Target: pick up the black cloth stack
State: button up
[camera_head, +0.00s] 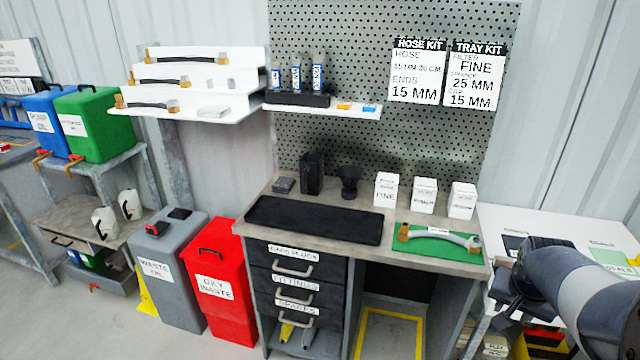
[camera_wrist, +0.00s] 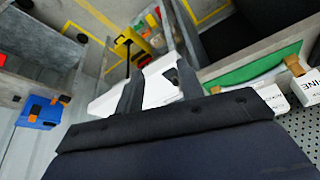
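The black cloth stack (camera_head: 283,184) looks like a small dark folded pile. It lies on the back left of the grey workbench, behind the black tray (camera_head: 315,221) and left of a black upright holder (camera_head: 312,173). My gripper (camera_wrist: 158,88) shows in the wrist view with its two dark fingers apart and nothing between them. In the head view my arm reaches in from the right edge, over the white table, well to the right of the cloth stack. I cannot make out the cloth stack in the wrist view.
White boxes (camera_head: 424,196) and a hose on a green mat (camera_head: 437,246) occupy the bench's right side. A white shelf (camera_head: 330,108) overhangs the back of the bench. A red bin (camera_head: 222,285) stands left of the drawers. The white table (camera_head: 520,222) adjoins on the right.

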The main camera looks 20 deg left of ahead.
aim_at(283, 185)
jog(key=i+j+u, duration=0.35)
jog(key=i+j, duration=0.3)
jog(key=j, duration=0.25)
jog(key=i+j+u, duration=0.3)
jog(key=i+j, duration=0.4)
jog(key=i+j+u, duration=0.1)
jog(key=i, duration=0.45)
